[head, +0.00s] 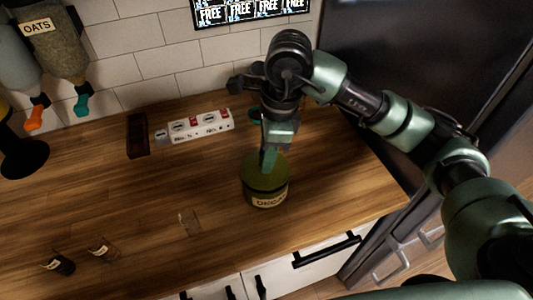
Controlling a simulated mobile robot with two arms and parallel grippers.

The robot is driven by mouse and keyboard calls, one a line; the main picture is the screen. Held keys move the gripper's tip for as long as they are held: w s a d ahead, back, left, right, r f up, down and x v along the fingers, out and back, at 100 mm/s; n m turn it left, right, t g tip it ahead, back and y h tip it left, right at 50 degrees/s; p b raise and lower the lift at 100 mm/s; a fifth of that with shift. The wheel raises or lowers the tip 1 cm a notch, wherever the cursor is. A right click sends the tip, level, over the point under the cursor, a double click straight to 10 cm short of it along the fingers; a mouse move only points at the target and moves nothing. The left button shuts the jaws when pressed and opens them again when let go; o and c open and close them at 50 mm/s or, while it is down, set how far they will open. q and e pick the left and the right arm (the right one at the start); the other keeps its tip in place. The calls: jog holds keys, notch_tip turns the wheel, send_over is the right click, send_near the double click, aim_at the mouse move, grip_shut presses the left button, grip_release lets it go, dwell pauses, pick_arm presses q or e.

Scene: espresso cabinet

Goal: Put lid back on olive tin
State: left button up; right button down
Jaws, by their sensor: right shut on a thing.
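The olive tin (266,192), with a label that seems to read DECAF, stands upright on the wooden counter near its front edge. Its olive lid (253,168) shows at the top of the tin, under my right gripper (268,160). The right gripper comes down from above and is shut on the lid, with its fingers partly hiding the lid's middle. The lid looks level and lined up with the tin, but I cannot tell whether it is fully seated. My left gripper is not in view.
Dispensers (56,45) are at the back left. A dark fridge (385,60) bounds the right. The counter's middle left is clear.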

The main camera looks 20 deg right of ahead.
jog(key=shift+b, duration=0.4)
dwell(0.3)
jog(key=c, duration=0.5)
grip_release()
jog(key=shift+r+p, duration=1.75)
jog(key=shift+r, duration=1.75)
